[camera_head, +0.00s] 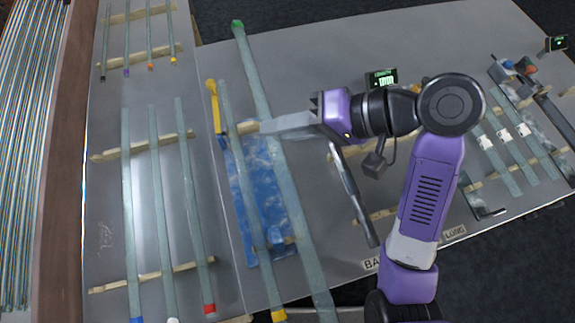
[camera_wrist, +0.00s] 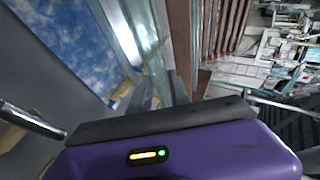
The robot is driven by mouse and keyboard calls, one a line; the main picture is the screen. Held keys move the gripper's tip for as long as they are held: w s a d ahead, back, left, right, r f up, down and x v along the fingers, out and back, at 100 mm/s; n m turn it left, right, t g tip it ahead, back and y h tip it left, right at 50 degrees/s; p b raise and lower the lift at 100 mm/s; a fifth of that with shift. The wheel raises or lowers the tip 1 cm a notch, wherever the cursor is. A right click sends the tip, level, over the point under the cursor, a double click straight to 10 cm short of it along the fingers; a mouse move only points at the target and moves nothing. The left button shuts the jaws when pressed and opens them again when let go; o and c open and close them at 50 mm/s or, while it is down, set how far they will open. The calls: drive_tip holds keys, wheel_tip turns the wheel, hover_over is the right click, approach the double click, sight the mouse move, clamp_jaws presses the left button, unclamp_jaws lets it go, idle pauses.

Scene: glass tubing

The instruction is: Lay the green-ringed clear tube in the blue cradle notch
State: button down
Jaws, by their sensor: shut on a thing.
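The green-ringed clear tube (camera_head: 249,72) runs long and slanted, with its green end at the top of the head view. My gripper (camera_head: 266,127) is shut on it in its upper part. The tube passes over the blue marbled mat (camera_head: 241,205), and I cannot tell how high it is. A small blue block (camera_head: 276,239), which looks like part of the cradle, shows low on the mat; its notch is not clear. In the wrist view a clear tube (camera_wrist: 140,32) runs up from the finger area, and the blue mat (camera_wrist: 62,35) lies to the left.
A yellow-ended clear tube (camera_head: 246,190) lies just left of the held one. A yellow piece (camera_head: 213,103) stands at the mat's upper left. Several tubes lie on wooden strips (camera_head: 160,145) to the left, and more lie on the right (camera_head: 505,150).

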wheel_tip(320, 180, down, 16)
drive_tip(key=shift+b, duration=0.35)
drive_tip(key=shift+f, duration=0.45)
drive_tip(key=c, duration=1.2)
unclamp_jaws()
drive_tip(key=shift+r, duration=0.3)
drive_tip(key=v, duration=1.2)
drive_tip(key=shift+s+r, duration=0.1)
